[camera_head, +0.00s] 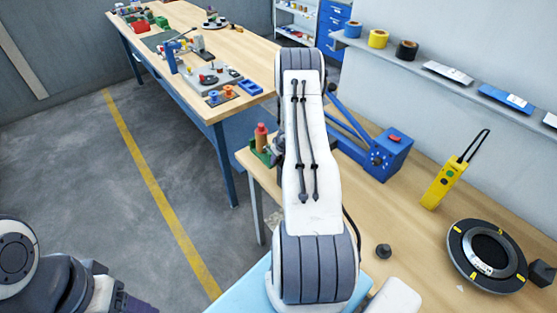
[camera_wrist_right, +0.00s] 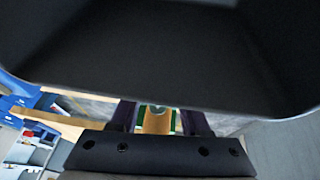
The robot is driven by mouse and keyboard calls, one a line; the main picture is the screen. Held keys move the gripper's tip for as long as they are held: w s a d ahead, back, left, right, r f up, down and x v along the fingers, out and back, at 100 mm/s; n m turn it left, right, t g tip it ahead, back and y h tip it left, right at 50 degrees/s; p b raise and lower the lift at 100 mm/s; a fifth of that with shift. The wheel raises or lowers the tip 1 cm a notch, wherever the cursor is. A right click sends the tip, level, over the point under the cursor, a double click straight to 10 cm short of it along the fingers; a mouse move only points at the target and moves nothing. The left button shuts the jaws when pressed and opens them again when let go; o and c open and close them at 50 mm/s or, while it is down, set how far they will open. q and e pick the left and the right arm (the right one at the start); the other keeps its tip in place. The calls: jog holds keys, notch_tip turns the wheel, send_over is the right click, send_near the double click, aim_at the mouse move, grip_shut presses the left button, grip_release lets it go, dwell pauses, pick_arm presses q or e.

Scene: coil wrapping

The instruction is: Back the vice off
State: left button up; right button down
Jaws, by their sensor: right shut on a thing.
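My right arm reaches across the middle of the head view and hides the vice's right side. My right gripper (camera_head: 278,150) is at that side, mostly covered by the arm. In the right wrist view its dark fingers (camera_wrist_right: 158,118) stand either side of the copper-coloured cylinder (camera_wrist_right: 156,121), with green behind. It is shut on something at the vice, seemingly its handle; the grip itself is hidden. My left gripper (camera_head: 135,303) is partly cut off at the bottom left.
A blue machine (camera_head: 387,152) with a slanted arm stands right of my right arm. Another bench (camera_head: 200,110) stands behind. The floor to the left is clear.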

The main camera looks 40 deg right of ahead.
jog(key=shift+w+d+r, duration=0.1)
jog(key=shift+w+r, duration=0.05)
jog(key=shift+c, duration=1.9)
grip_release()
jog(key=p+v, duration=0.1)
jog(key=v, duration=0.9)
jog(key=shift+p, duration=0.35)
jog(key=shift+r, duration=0.1)
